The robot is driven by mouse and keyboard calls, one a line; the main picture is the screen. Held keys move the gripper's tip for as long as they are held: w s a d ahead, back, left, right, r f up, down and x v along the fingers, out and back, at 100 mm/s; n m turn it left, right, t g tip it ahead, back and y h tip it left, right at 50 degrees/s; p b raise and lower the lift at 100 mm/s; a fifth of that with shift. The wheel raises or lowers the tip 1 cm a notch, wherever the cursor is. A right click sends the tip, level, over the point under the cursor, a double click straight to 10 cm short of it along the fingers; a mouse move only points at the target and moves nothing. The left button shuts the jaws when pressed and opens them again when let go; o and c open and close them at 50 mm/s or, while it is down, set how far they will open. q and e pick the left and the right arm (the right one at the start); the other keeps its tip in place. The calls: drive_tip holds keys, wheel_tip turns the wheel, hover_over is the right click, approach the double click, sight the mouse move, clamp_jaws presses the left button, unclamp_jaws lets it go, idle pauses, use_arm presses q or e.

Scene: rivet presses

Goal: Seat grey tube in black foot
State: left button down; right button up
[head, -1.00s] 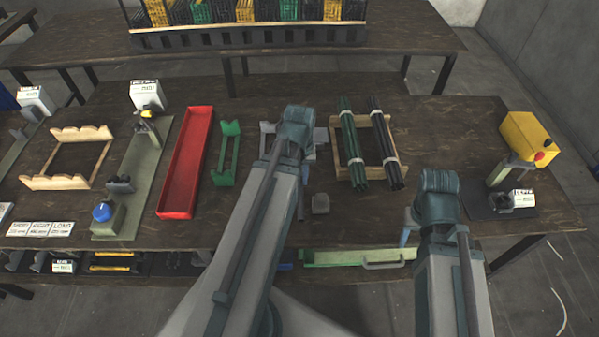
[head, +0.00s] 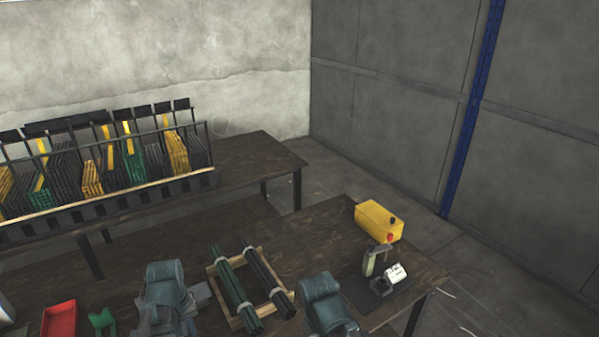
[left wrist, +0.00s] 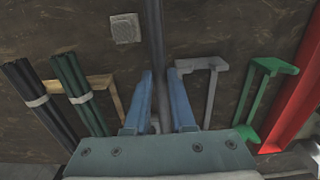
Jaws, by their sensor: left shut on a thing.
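My left gripper (left wrist: 160,76) shows its two blue fingers in the left wrist view, shut on a dark grey tube (left wrist: 154,35). The tube stands out past the fingertips toward the top of that view, above the table. In the head view my left wrist is at the bottom, left of the wooden cradle, and hides the fingers and tube. My right wrist is at the bottom, right of that cradle; its fingers are hidden. I cannot make out the black foot for sure; a small square grey block (left wrist: 125,28) lies on the table in the left wrist view.
A wooden cradle (head: 219,288) holds green and black tube bundles. A grey bracket (left wrist: 210,95), green bracket (left wrist: 246,100) and red tray (left wrist: 302,100) lie nearby.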

use_arm(q)
wheel_tip(320, 180, down, 3)
drive_tip(key=shift+f+b, duration=0.2)
drive_tip(key=shift+b, duration=0.85)
use_arm(e)
wheel_tip(320, 180, down, 3)
drive_tip(key=shift+f, duration=0.15)
use_arm(q)
drive_tip(key=shift+r, duration=0.25)
use_arm(e)
drive_tip(key=shift+r, duration=0.2)
